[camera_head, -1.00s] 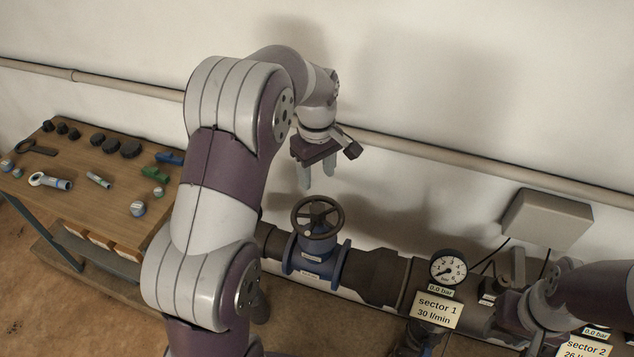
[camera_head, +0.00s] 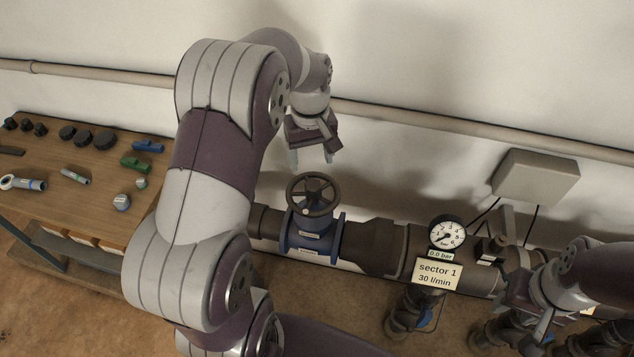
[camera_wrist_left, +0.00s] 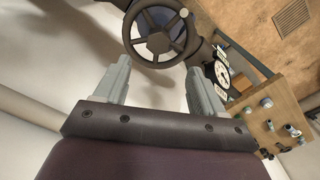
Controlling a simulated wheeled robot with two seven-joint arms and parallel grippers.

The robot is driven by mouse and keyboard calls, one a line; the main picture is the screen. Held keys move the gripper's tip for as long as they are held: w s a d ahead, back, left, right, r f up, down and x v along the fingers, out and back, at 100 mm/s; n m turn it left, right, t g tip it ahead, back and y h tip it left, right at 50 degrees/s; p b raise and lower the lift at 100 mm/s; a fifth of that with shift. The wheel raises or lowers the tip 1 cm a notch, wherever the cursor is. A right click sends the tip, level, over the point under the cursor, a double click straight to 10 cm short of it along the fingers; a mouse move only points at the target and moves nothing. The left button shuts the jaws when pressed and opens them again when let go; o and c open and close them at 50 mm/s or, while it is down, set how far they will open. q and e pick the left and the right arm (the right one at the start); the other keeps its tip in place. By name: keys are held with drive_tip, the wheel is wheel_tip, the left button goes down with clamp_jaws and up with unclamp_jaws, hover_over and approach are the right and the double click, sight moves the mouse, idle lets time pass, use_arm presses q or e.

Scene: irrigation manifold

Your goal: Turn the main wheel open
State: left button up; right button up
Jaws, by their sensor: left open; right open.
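The main wheel (camera_head: 313,195) is a dark spoked handwheel on top of a blue valve body (camera_head: 312,240) in the brown pipe. My left gripper (camera_head: 310,159) is open and empty, its fingers pointing down just above and behind the wheel in the head view. In the left wrist view the wheel (camera_wrist_left: 159,30) shows beyond and between the two open fingertips (camera_wrist_left: 162,75), apart from them as far as I can tell. My right gripper (camera_head: 508,297) is at the lower right by the pipe; its fingers are partly hidden and hold nothing that I can see.
A pressure gauge (camera_head: 446,233) reading 0.0 bar and a "sector 1" sign (camera_head: 437,273) stand right of the valve. A grey box (camera_head: 536,177) and a long pipe (camera_head: 420,118) are on the wall. A wooden bench (camera_head: 70,205) with fittings stands at left.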

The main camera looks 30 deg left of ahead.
sight(312, 184)
use_arm(q)
drive_tip(key=f, duration=0.2)
drive_tip(key=d+f+p, duration=0.1)
drive_tip(key=shift+d+f, duration=0.1)
drive_tip(key=shift+f, duration=0.3)
drive_tip(key=f, duration=0.2)
drive_tip(key=f+p, duration=0.1)
drive_tip(key=f, duration=0.1)
drive_tip(key=a+f, duration=0.1)
drive_tip(key=f, duration=0.1)
drive_tip(key=shift+f+p, duration=0.35)
drive_tip(key=shift+f, duration=0.25)
drive_tip(key=shift+d, duration=0.25)
drive_tip(key=shift+a, duration=0.1)
drive_tip(key=c, duration=1)
use_arm(e)
drive_tip(key=r, duration=0.2)
drive_tip(key=shift+d+r, duration=0.25)
drive_tip(key=shift+r, duration=0.15)
